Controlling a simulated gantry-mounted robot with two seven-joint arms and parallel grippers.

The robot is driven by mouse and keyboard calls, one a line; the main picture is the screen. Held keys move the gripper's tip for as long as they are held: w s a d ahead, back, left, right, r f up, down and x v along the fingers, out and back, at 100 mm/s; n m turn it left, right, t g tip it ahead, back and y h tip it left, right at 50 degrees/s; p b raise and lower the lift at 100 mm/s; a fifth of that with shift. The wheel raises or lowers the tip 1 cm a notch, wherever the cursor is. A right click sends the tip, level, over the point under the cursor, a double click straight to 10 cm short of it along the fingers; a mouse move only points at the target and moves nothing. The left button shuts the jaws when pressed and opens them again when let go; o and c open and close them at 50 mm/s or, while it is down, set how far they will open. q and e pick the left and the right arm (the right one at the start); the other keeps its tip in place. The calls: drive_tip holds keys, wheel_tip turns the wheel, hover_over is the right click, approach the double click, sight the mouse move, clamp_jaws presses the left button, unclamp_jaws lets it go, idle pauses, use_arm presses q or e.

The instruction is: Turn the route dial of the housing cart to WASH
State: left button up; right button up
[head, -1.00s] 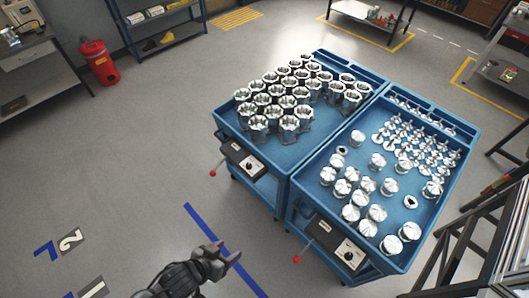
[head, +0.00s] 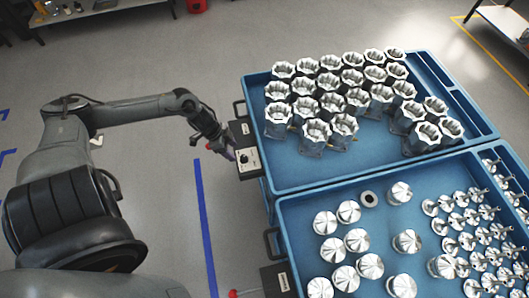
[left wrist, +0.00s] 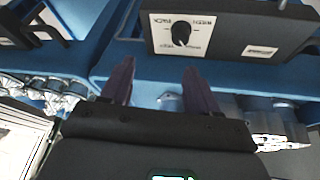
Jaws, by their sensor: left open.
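The housing cart (head: 252,90) is a blue cart at the upper right of the head view, holding several metal housings. Its route dial (head: 243,158) is a black knob on a pale plate on the cart's left end. In the left wrist view the dial (left wrist: 181,33) shows close up, on a plate with upside-down lettering reading WASH and PACK. My left gripper (head: 229,152) is just left of the plate in the head view. Its two purple fingers (left wrist: 158,68) are apart and empty, short of the dial. My right gripper is out of view.
A second blue cart (head: 290,216) with round metal parts stands beside it at the lower right. A red-knobbed lever (head: 209,147) shows by my left wrist. A black handle (head: 240,109) sticks out at the cart's end. Floor left of the carts is open.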

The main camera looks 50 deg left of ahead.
sight(243, 157)
use_arm(q)
drive_tip(key=shift+y, duration=0.3)
drive_tip(key=w+f+b, duration=0.1)
drive_tip(key=f, duration=0.2)
drive_tip(key=w+f+b, duration=0.1)
drive_tip(key=f+b, duration=0.1)
drive_tip(key=f, duration=0.2)
drive_tip(key=w+f+b, duration=0.2)
drive_tip(key=f, duration=0.1)
drive_tip(key=shift+w+f, duration=0.1)
drive_tip(key=shift+f, duration=0.05)
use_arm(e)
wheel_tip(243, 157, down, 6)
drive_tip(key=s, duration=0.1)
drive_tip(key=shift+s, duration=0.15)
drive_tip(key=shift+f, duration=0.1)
